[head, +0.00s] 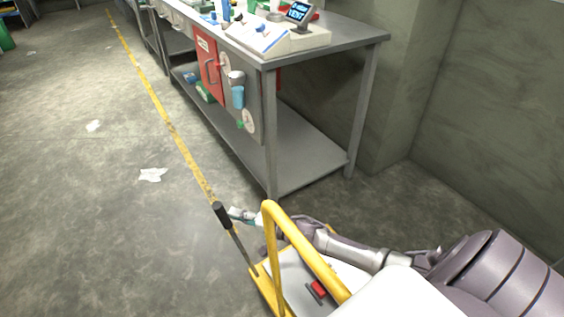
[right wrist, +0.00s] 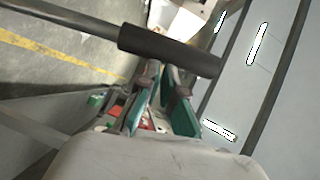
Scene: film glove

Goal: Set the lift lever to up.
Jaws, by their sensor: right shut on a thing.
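The lift lever is a thin rod with a black grip (head: 222,213), rising from the yellow-framed cart and leaning to the left in the head view. Its black grip (right wrist: 170,50) also crosses the right wrist view, at the tips of my fingers. My right gripper (head: 241,215), with teal finger pads, is beside the grip, shut on the lever; the exact contact is hard to make out. The right gripper's fingers (right wrist: 161,82) show a gap between them in the wrist view. My left gripper is not in view.
The cart's yellow handle bar (head: 272,235) stands close to my right gripper. A steel workbench (head: 290,155) with tools and a red panel stands beyond. A yellow floor line (head: 160,115) and paper scraps (head: 151,174) lie on open floor at the left.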

